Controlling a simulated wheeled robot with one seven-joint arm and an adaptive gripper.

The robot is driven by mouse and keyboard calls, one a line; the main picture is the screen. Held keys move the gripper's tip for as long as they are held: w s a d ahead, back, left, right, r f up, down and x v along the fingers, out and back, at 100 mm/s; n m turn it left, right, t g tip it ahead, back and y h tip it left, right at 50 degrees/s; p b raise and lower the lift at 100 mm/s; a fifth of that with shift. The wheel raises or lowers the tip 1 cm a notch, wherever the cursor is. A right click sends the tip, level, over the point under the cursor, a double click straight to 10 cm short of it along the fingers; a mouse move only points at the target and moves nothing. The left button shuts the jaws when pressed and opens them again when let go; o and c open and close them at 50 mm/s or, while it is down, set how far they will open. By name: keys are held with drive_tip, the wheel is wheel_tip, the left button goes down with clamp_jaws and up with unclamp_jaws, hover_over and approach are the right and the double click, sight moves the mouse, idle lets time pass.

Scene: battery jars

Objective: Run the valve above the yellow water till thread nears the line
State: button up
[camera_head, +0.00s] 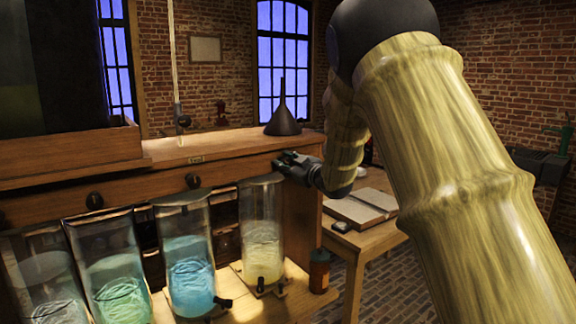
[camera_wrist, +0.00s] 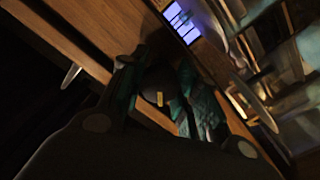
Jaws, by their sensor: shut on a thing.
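The jar of yellow water (camera_head: 262,225) is the rightmost glass jar in the head view. Pale coiled thread shows in its lower part; I cannot make out a line on the glass. My gripper (camera_head: 284,162) is at the wooden front just above and right of this jar's rim. In the wrist view, my gripper's fingers (camera_wrist: 158,82) are shut around a dark round valve knob (camera_wrist: 157,91) with a small yellow mark. In the head view the gripper hides this knob.
Jars of blue (camera_head: 190,270), green (camera_head: 115,280) and pale (camera_head: 45,285) water stand to the left. Dark knobs show above blue (camera_head: 193,181) and green (camera_head: 95,201). A funnel (camera_head: 283,120) stands on the shelf.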

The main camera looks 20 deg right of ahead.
drive_tip(key=shift+r+m+p, duration=0.2)
drive_tip(key=shift+m+p, duration=0.3)
drive_tip(key=shift+p, duration=0.3)
drive_tip(key=m+p, duration=0.3)
drive_tip(key=shift+m+p, duration=0.4)
drive_tip(key=shift+f+m+p, duration=0.25)
drive_tip(key=shift+m+p, duration=0.5)
drive_tip(key=shift+m, duration=0.35)
drive_tip(key=shift+r+m+p, duration=0.2)
drive_tip(key=shift+m+p, duration=0.3)
drive_tip(key=shift+p, duration=0.1)
drive_tip(key=shift+f+m+p, duration=0.2)
drive_tip(key=shift+m+p, duration=0.5)
drive_tip(key=shift+m, duration=0.6)
